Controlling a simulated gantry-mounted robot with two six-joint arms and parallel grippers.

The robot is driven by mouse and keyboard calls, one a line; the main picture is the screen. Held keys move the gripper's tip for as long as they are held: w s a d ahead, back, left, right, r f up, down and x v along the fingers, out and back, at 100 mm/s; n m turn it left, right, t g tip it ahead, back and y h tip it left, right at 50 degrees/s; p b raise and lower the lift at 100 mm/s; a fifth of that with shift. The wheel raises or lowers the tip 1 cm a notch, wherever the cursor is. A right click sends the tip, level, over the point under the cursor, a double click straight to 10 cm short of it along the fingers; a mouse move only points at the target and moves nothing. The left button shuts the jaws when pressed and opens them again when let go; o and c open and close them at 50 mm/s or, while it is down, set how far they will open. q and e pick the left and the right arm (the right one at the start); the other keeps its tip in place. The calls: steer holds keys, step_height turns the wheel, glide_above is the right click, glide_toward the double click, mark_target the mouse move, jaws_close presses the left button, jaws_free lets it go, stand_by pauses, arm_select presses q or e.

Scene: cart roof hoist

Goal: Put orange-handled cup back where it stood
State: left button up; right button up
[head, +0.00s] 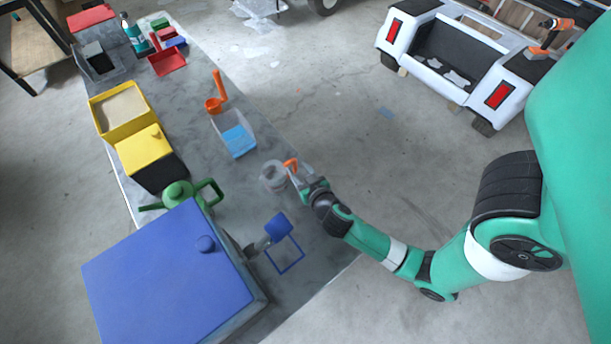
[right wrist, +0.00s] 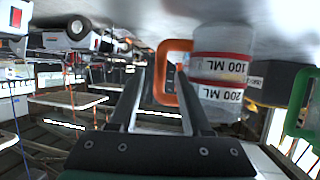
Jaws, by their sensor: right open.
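The orange-handled cup (head: 273,176) is a clear cup standing on the grey table near its right edge. The right wrist view shows it upside down in the picture, with red and white bands marked 100 ML and 200 ML (right wrist: 222,75). Its orange handle (head: 290,166) faces my right gripper (head: 300,176). In the right wrist view, the open fingers (right wrist: 163,88) are apart, and the outer bar of the handle (right wrist: 160,75) shows between their tips. I cannot tell whether either finger touches it. My left gripper is not in view.
A clear bin with blue contents (head: 237,138) and an orange scoop (head: 215,102) stand farther back. A green watering can (head: 178,194), yellow box (head: 142,146) and large blue-lidded box (head: 165,280) are left. A blue square outline (head: 290,268) and blue-headed item (head: 278,226) lie nearer.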

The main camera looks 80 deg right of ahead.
steer(key=v, duration=0.5)
steer(key=shift+s+a+r, duration=0.1)
steer(key=shift+s+a, duration=0.1)
steer(key=shift+a, duration=0.05)
